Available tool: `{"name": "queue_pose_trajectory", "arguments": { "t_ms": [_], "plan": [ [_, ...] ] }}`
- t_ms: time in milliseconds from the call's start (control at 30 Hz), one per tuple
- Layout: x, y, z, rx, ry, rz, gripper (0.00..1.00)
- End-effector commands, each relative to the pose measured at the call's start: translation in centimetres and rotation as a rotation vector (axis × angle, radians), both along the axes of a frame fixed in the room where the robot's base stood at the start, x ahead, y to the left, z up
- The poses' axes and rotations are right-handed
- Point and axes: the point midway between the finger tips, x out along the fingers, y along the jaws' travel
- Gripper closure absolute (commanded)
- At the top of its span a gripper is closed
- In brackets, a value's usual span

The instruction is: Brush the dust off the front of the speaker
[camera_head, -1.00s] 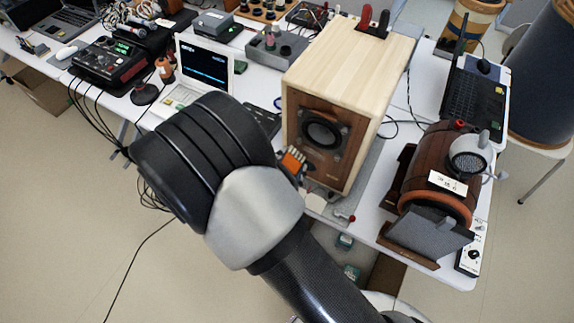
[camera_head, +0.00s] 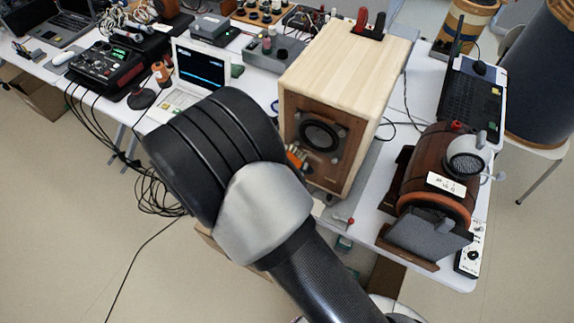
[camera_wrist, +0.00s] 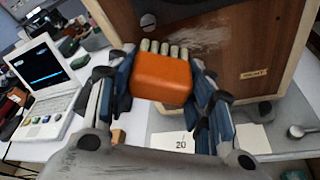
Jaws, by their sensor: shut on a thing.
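The speaker (camera_head: 345,75) is a pale wooden box with a brown front and a round black driver (camera_head: 320,136). In the wrist view its brown front (camera_wrist: 225,60) fills the upper right, with a whitish dusty smear (camera_wrist: 205,36) on it. My gripper (camera_wrist: 162,78) is shut on an orange brush (camera_wrist: 161,79), gripped by its sides. The brush's pale bristles point at the speaker front, left of the smear; I cannot tell if they touch it. In the head view the brush (camera_head: 296,157) shows at the front's lower left, and my arm hides most of the gripper.
A white laptop (camera_head: 203,66) stands left of the speaker. A wooden barrel-shaped device (camera_head: 430,165) stands close on the right. Paper cards (camera_wrist: 178,142) and a spoon-like item (camera_wrist: 303,130) lie below the front. Red and black clips (camera_head: 370,22) sit on the speaker top.

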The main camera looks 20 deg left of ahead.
Motion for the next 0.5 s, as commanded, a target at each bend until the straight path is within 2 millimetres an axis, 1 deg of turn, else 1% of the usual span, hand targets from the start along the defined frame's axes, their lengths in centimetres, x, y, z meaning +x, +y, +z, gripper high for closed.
{"name": "queue_pose_trajectory", "arguments": {
  "t_ms": [300, 367, 500],
  "plan": [
    [0.4, -0.1, 0.0, 0.0, -0.001, 0.001, 0.71],
    [0.4, -0.4, 0.0, -0.001, -0.001, 0.001, 0.71],
    [0.2, -1.7, -0.1, -0.001, 0.0, -0.001, 0.71]
  ]
}}
